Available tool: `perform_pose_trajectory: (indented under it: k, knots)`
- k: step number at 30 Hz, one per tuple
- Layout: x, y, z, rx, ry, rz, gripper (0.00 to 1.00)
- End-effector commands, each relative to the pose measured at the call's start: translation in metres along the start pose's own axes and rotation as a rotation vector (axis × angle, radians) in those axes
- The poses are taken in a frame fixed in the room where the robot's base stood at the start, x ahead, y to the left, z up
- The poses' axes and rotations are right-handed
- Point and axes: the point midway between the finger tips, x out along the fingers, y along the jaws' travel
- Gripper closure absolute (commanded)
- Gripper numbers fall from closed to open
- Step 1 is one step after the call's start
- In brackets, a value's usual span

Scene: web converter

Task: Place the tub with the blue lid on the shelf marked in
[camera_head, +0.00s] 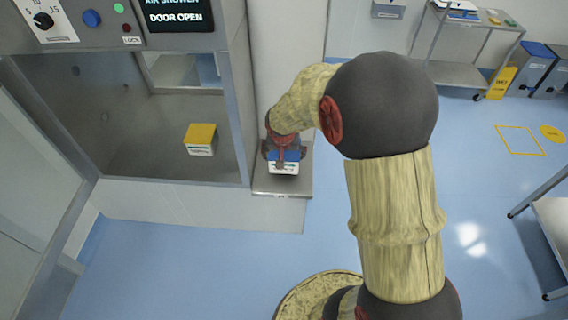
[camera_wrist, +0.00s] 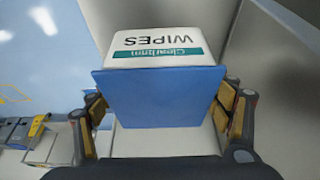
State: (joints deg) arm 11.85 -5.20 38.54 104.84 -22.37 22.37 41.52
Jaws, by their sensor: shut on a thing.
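The tub with the blue lid (camera_head: 284,167) is white and boxy, and it is at or just above a small grey metal shelf (camera_head: 270,189) beside the chamber. My gripper (camera_head: 283,156) is shut on it from above. In the wrist view the blue lid (camera_wrist: 160,96) sits between the two fingers, and the tub's white side (camera_wrist: 165,43) reads "WIPES". I cannot tell whether the tub's bottom touches the shelf. No "in" mark on the shelf is readable.
A tub with a yellow lid (camera_head: 200,139) stands inside the open steel chamber (camera_head: 130,125) to the left. Its panel (camera_head: 176,17) reads "DOOR OPEN". The chamber's side post stands close to the left of the shelf. A trolley (camera_head: 466,45) and bins (camera_head: 530,68) are far right.

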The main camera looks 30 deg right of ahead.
Motion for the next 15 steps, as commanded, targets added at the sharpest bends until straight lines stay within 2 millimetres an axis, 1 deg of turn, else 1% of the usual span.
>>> perform_pose_trajectory:
  k: [8,10,15]
  knots:
    - [0.039,0.000,0.017,-0.001,-0.002,0.000,0.49]
    - [0.042,0.000,0.018,-0.001,-0.001,0.000,0.49]
    - [0.041,0.000,0.017,-0.001,0.000,0.000,0.49]
